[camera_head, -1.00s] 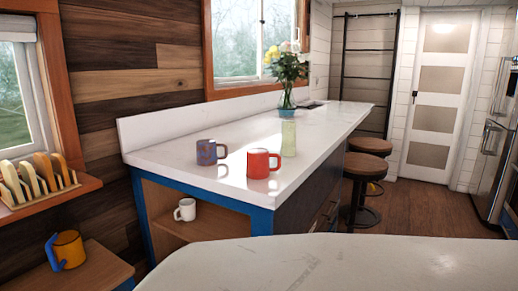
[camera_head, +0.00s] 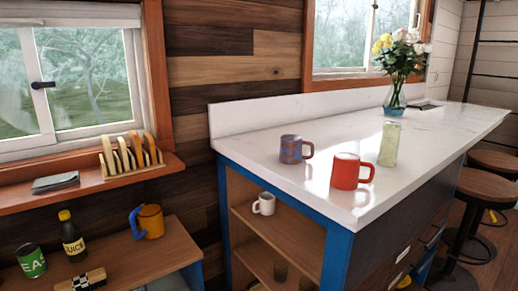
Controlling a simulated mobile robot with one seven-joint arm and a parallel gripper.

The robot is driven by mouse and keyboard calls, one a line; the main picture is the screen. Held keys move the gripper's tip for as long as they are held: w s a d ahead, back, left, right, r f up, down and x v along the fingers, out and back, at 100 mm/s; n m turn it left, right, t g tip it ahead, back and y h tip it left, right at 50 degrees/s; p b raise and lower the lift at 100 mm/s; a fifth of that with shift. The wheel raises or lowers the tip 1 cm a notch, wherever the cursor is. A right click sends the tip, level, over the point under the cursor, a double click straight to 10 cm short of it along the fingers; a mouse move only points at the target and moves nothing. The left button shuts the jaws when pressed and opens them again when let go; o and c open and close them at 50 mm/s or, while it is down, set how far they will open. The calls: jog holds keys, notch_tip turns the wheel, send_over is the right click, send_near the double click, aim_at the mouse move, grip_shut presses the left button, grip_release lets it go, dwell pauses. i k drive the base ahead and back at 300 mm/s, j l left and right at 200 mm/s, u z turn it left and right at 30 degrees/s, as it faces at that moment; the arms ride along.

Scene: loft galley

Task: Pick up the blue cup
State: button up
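A mug with a blue-purple and brown pattern (camera_head: 291,149) stands upright on the white counter (camera_head: 250,138), its handle to the right. It is the bluest cup body in view. A red mug (camera_head: 345,171) stands in front of it to the right, apart from it. An orange-yellow mug with a blue handle (camera_head: 151,220) stands on the low wooden surface (camera_head: 180,244) at the lower left. A small white mug (camera_head: 265,203) is on the shelf under the counter. My gripper is not in view.
A pale green glass (camera_head: 389,145) stands behind the red mug. A flower vase (camera_head: 395,95) is farther back. A juice bottle (camera_head: 72,236), a green can (camera_head: 31,261) and a rack (camera_head: 130,158) are at left. Stools (camera_head: 485,185) line the counter's right side.

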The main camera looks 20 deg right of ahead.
aim_at(290, 145)
jog(key=z, duration=0.65)
jog(key=i+l, duration=0.3)
jog(key=i, duration=0.2)
jog(key=i+l+u, duration=0.1)
jog(key=i+l, duration=0.15)
jog(key=i, duration=0.25)
